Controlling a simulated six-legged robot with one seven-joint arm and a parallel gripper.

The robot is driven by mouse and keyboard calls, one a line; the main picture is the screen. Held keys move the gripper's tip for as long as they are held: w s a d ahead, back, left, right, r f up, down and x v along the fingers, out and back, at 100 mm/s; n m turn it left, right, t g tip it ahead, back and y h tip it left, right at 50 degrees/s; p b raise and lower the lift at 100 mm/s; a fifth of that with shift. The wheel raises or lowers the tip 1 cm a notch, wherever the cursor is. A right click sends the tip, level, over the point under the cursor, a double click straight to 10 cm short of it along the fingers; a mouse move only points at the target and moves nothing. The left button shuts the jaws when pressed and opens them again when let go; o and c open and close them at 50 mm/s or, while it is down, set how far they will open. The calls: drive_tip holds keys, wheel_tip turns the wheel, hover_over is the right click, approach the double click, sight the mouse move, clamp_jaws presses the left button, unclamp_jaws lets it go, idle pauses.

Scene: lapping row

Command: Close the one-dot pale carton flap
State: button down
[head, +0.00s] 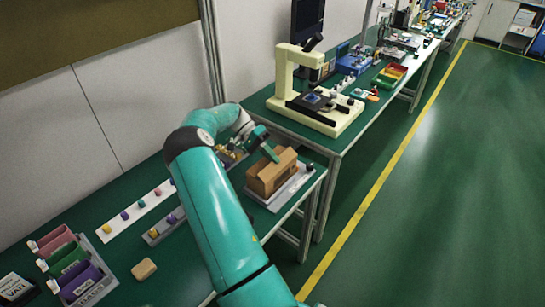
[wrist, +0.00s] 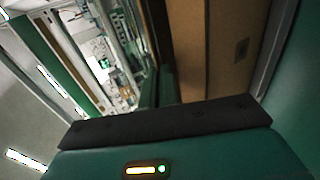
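A brown cardboard carton (head: 266,181) stands on a pale grey plate (head: 297,187) near the right end of the closest bench. Its top looks uneven, with a flap (head: 287,158) sloping at the right side. I cannot make out dots or tell which flap is the pale one. My gripper (head: 274,157) points down at the carton's top, at or just above it; contact is unclear. In the wrist view a brown board surface (wrist: 225,55), probably the carton, fills the upper right beside my finger, with a small dark mark on it. The finger gap is hidden.
A cream microscope-like machine (head: 312,95) stands on the bench behind. Pink, green and purple bins (head: 77,279) and a tan block (head: 144,269) lie at the lower left. A white strip with coloured pieces (head: 138,210) lies along the wall. Green floor is clear at right.

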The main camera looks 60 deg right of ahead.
idle(0.3)
drive_tip(key=c, duration=1.6)
unclamp_jaws()
drive_tip(key=shift+c, duration=0.2)
